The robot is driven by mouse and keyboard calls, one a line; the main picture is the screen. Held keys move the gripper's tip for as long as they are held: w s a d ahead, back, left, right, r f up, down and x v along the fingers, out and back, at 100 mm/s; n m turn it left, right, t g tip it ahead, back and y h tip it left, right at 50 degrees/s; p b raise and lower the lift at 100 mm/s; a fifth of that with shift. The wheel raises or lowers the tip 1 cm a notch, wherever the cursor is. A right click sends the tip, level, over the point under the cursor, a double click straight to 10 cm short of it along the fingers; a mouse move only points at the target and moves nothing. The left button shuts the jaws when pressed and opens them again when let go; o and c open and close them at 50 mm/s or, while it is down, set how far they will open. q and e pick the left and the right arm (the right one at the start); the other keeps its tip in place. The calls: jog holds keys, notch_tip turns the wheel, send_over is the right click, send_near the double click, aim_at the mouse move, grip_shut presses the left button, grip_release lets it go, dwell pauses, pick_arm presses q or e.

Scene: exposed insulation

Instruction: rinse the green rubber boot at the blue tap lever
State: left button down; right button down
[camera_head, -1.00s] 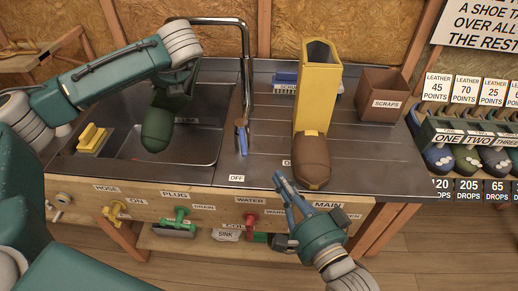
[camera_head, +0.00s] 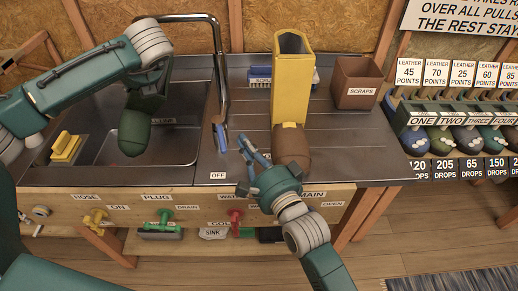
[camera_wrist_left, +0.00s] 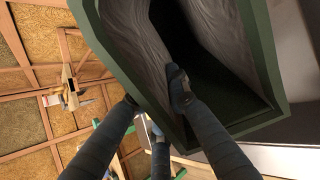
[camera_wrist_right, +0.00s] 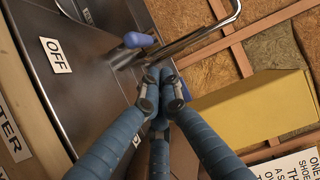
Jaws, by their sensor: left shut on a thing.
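The green rubber boot (camera_head: 134,130) hangs toe down over the left part of the sink (camera_head: 180,145). My left gripper (camera_wrist_left: 155,95) is shut on the wall of its open top, seen close in the left wrist view; the arm hides part of the boot in the head view. The blue tap lever (camera_head: 221,136) stands at the foot of the tap (camera_head: 221,80), right of the basin; its rounded blue end (camera_wrist_right: 138,40) shows in the right wrist view. My right gripper (camera_head: 243,145) is shut and empty, right of the lever and apart from it.
A yellow and brown boot (camera_head: 291,90) stands on the counter just right of my right gripper. A brown scraps bin (camera_head: 357,85) and a blue brush (camera_head: 260,76) are behind. A yellow block (camera_head: 66,148) sits at the sink's left edge.

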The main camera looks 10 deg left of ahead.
pick_arm(q)
jog(key=shift+s+a+r, duration=0.1)
jog(key=shift+r, duration=0.15)
pick_arm(e)
jog(key=shift+s+a+r, duration=0.1)
jog(key=shift+s+a, duration=0.4)
jog(key=shift+a, duration=0.35)
jog(key=shift+s+a, duration=0.75)
jog(key=shift+a, duration=0.2)
jog(key=shift+w+d, duration=0.15)
jog(key=shift+d, duration=0.3)
jog(key=d, duration=0.3)
jog(key=shift+s+d, duration=0.25)
jog(key=s+a+v, duration=0.1)
jog(key=v, duration=0.7)
jog(key=shift+s, duration=0.3)
